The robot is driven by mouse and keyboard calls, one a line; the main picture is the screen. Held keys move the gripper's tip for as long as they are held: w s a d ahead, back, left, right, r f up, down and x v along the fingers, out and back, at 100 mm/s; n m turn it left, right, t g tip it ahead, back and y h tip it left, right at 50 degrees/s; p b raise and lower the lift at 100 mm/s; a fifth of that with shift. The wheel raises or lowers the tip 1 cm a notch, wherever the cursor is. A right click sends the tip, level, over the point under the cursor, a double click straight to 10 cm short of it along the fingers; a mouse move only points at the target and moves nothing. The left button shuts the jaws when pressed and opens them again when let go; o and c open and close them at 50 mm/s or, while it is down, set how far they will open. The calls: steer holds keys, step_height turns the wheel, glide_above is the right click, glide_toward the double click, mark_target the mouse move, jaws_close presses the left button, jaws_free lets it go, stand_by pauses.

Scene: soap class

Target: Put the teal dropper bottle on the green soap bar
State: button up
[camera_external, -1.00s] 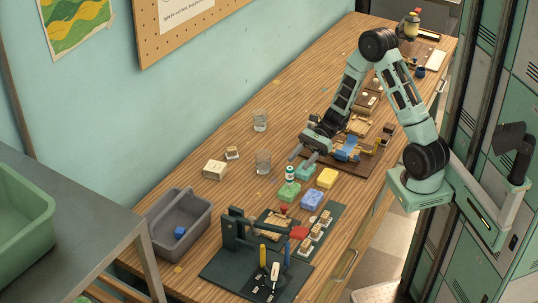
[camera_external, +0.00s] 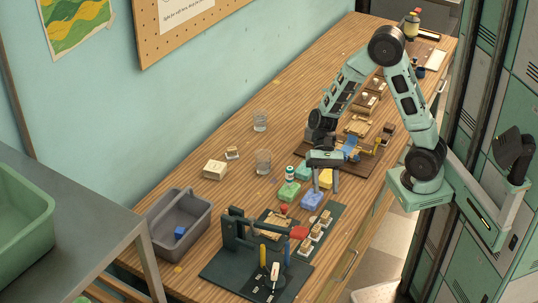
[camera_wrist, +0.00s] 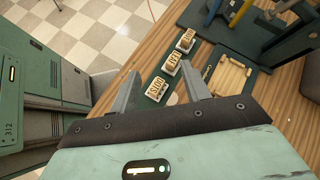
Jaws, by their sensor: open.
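The teal dropper bottle (camera_external: 290,173) is small and upright, with a white band. It stands at the far edge of the green soap bar (camera_external: 289,192); its base overlaps the bar in the picture, and I cannot tell for sure whether it rests on the bar or just behind it. My gripper (camera_external: 326,186) is to the right of the bottle, apart from it, fingers pointing down over the blue and yellow soap bars. In the wrist view my gripper (camera_wrist: 160,90) is open with nothing between its fingers. Bottle and green bar are outside the wrist view.
A blue soap bar (camera_external: 312,201) and a yellow one (camera_external: 326,177) lie by my fingers. A teal bar (camera_external: 304,172) lies behind. Stamps (camera_wrist: 172,62) sit on a green mat. A dark press (camera_external: 245,235) stands in front. Glasses (camera_external: 263,161) and a grey caddy (camera_external: 181,228) are left.

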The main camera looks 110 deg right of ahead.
steer(key=s+a+r+n+g+h, duration=0.1)
steer(key=s+a+n+h, duration=0.3)
steer(key=s+a+n, duration=0.3)
steer(key=s+a+r+n+g+h, duration=0.1)
steer(key=s+a+n+h, duration=0.4)
steer(key=a+n, duration=1.1)
steer(key=s+n, duration=0.2)
steer(key=s, duration=0.1)
steer(key=shift+a+n+g+h, duration=0.15)
steer(key=shift+n+g+h, duration=0.15)
steer(key=shift+g, duration=0.1)
steer(key=shift+s, duration=0.1)
step_height(320, 180, up, 4)
steer(key=p, duration=0.4)
